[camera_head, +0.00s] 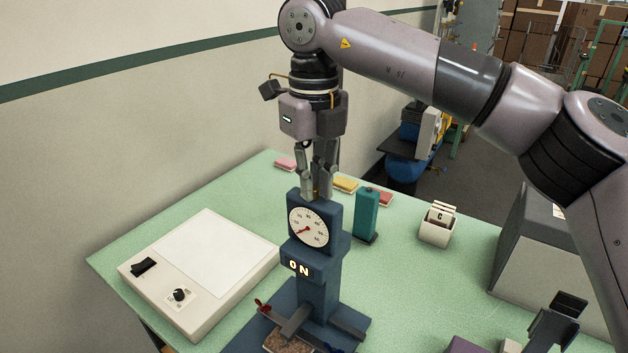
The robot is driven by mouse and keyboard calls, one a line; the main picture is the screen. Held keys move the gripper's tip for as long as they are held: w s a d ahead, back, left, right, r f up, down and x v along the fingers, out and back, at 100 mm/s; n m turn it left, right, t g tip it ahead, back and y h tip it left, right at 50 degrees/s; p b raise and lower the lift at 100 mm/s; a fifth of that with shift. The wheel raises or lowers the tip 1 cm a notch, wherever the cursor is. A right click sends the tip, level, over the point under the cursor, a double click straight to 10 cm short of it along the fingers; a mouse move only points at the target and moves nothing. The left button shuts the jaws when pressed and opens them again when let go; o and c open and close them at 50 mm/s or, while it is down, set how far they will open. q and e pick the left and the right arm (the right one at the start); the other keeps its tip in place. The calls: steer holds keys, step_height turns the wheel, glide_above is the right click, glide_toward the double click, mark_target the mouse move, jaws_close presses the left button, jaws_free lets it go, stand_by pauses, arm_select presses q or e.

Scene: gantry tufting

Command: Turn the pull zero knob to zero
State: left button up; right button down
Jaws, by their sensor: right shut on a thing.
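A dark blue pull tester (318,275) stands on the table, with a white round dial (308,227) on its upper front. The dial's red needle points to the lower left; the small numbers are hard to read. My left gripper is not in view.
A white light box (205,265) with switch and dial lies to the left. A teal block (367,215), a card holder (437,224) and a grey machine (545,250) stand to the right. Clamp arms with red and blue handles sit at the tester's base.

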steer(key=shift+w+r, duration=0.1)
steer(key=shift+r, duration=0.1)
steer(key=c, duration=1.6)
jaws_free()
steer(key=shift+f, duration=0.15)
step_height(320, 180, up, 12)
